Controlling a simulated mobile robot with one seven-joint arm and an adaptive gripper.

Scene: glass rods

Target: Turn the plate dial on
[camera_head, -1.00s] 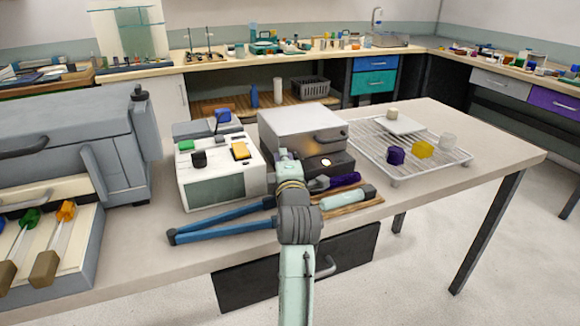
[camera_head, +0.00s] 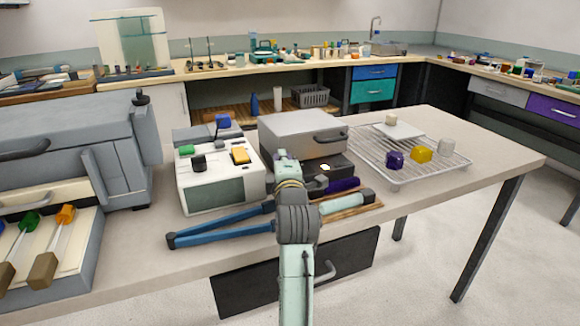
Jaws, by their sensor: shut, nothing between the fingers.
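A silver-grey box with a handle (camera_head: 290,127) stands mid-table. Its black front panel (camera_head: 340,165) carries a small pale round spot (camera_head: 325,168) that looks like a dial; its setting is too small to read. Left of it, a white device (camera_head: 222,190) has green, black and yellow parts on top. I cannot tell for certain which unit is the plate. My mint-and-grey arm rises from the bottom and covers the lower left of the silver box's front. My gripper's fingers cannot be made out; the arm hides that end, so contact with the dial cannot be seen.
A wire rack (camera_head: 440,168) at right bears purple, yellow and pale pieces. Blue tongs (camera_head: 220,228), a purple-handled tool (camera_head: 343,184) and a pale green tool (camera_head: 342,204) lie in front. A large grey machine (camera_head: 70,150) stands left. The right table end is clear.

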